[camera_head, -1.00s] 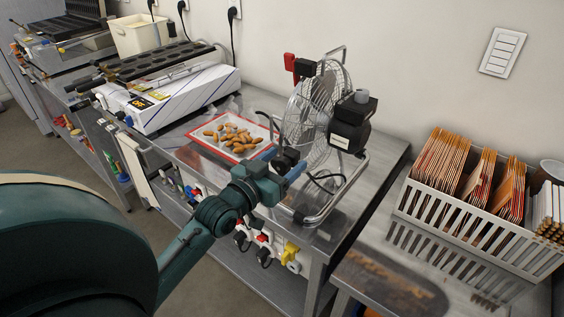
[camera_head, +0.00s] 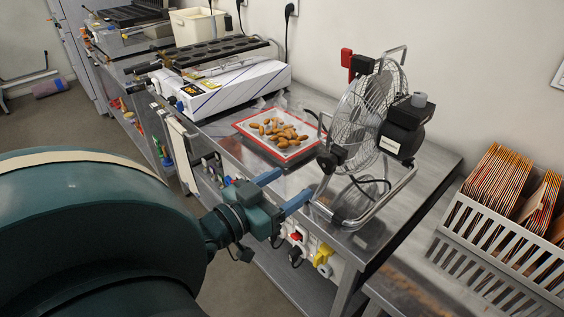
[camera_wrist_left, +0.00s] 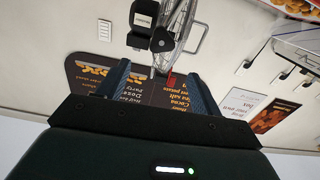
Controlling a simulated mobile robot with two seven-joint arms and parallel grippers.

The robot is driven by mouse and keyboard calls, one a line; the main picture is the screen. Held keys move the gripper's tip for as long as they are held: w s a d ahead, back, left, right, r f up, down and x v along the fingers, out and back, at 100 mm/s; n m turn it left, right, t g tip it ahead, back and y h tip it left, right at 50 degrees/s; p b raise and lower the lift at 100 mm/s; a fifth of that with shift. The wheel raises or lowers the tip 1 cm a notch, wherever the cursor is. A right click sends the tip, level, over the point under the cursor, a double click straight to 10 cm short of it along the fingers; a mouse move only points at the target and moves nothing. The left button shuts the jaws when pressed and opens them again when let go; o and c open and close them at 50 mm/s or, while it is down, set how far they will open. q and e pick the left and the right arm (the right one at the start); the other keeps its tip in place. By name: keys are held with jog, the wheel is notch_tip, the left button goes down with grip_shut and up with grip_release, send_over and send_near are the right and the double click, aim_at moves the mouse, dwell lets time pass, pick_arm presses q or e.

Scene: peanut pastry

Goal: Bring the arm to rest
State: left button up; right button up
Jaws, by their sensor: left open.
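My left gripper (camera_head: 282,188) is open and empty in the head view, its two blue fingers spread apart. It is at the front edge of the metal table (camera_head: 424,188), in front of the red-rimmed tray of peanut pastries (camera_head: 280,131) and left of the wire fan (camera_head: 365,112). In the left wrist view the two fingers (camera_wrist_left: 152,85) stand apart with nothing held. The fan's cage also shows there, upside down, beyond the fingers (camera_wrist_left: 178,25). My right gripper is not in view.
A white waffle-type machine (camera_head: 222,88) stands behind the tray. A grey crate of orange packets (camera_head: 470,235) is at the right.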

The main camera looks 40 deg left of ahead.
pick_arm(q)
jog(key=shift+s, duration=0.25)
dwell(0.4)
jog(key=s+d+f+g, duration=0.2)
jog(key=d+f, duration=0.3)
jog(key=f, duration=0.3)
jog(key=s+d+f+m+g+h, duration=0.1)
jog(key=s+d+f+g, duration=0.1)
jog(key=d+f, duration=0.4)
jog(key=s+d+f+m+g, duration=0.1)
jog(key=d+f, duration=0.4)
jog(key=f, duration=0.6)
jog(key=s+g, duration=0.1)
jog(key=g, duration=0.1)
jog(key=shift+d+f+g+h, duration=0.2)
jog(key=shift+f+g+h, duration=0.2)
